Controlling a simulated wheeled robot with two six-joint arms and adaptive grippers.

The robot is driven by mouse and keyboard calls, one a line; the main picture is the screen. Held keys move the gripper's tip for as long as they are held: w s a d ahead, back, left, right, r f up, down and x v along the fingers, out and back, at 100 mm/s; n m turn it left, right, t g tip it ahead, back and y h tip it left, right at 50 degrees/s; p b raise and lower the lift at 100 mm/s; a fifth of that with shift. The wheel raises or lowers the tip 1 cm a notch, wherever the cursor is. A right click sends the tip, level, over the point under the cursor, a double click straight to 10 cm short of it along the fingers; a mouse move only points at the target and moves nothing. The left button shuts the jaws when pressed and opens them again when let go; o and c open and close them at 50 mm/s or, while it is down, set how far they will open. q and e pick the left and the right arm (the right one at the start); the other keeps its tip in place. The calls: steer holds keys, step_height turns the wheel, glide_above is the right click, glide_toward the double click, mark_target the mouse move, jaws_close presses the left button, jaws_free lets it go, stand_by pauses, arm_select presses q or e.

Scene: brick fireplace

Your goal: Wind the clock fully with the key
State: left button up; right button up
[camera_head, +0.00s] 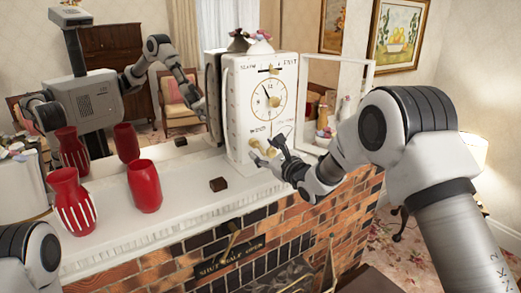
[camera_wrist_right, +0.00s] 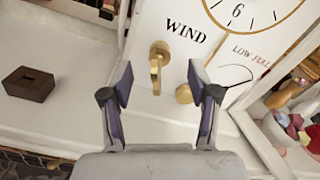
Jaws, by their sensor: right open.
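The white clock (camera_head: 262,112) stands on the mantel with its dial facing me and its glazed door (camera_head: 368,68) swung open to the right. In the right wrist view a brass key (camera_wrist_right: 157,62) sticks out of the clock front (camera_wrist_right: 185,20) below the word WIND. A round brass knob (camera_wrist_right: 183,94) is just right of it, beside a LOW-FULL gauge (camera_wrist_right: 236,75). My right gripper (camera_head: 270,150) is open before the lower clock front; in its wrist view the fingers (camera_wrist_right: 162,88) flank the key, with no grip on it. My left gripper is out of view.
Red vases (camera_head: 145,187) (camera_head: 73,203) stand on the left of the white mantel (camera_head: 185,200). A mirror behind reflects my body. The brick front drops below the mantel edge.

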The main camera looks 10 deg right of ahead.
steer(key=v, duration=0.7)
stand_by(0.6)
steer(key=shift+r, duration=0.1)
